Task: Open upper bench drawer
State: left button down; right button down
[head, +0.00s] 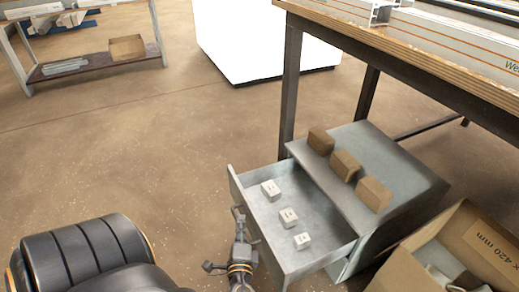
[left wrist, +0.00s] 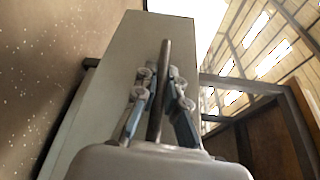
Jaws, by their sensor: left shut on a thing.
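The upper bench drawer (head: 325,222) stands pulled out of the grey cabinet (head: 408,168) under the bench, with several small white labelled blocks inside. My left gripper (head: 239,226) is at the outer side of the drawer front, shut on the drawer's handle. In the left wrist view the dark bar of the handle (left wrist: 164,75) runs between the two fingers (left wrist: 160,98), with the pale drawer front (left wrist: 115,65) behind it. My right gripper is in neither view.
Three brown blocks (head: 345,165) sit on the cabinet top. A cardboard box (head: 450,230) stands close to the cabinet at the lower right. The bench (head: 430,62) overhangs behind. The floor (head: 170,150) left of the drawer is clear.

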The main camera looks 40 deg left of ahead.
pick_arm(q)
jog(key=shift+s+a, duration=0.25)
jog(key=shift+s, duration=0.4)
jog(key=shift+s+a, duration=0.25)
jog(key=shift+s, duration=0.4)
jog(key=shift+s+a, duration=0.25)
jog(key=shift+s, duration=0.4)
jog(key=c, duration=1.4)
grip_release()
jog(key=f+v, duration=0.1)
jog(key=v, duration=1.1)
jog(key=shift+r, duration=0.4)
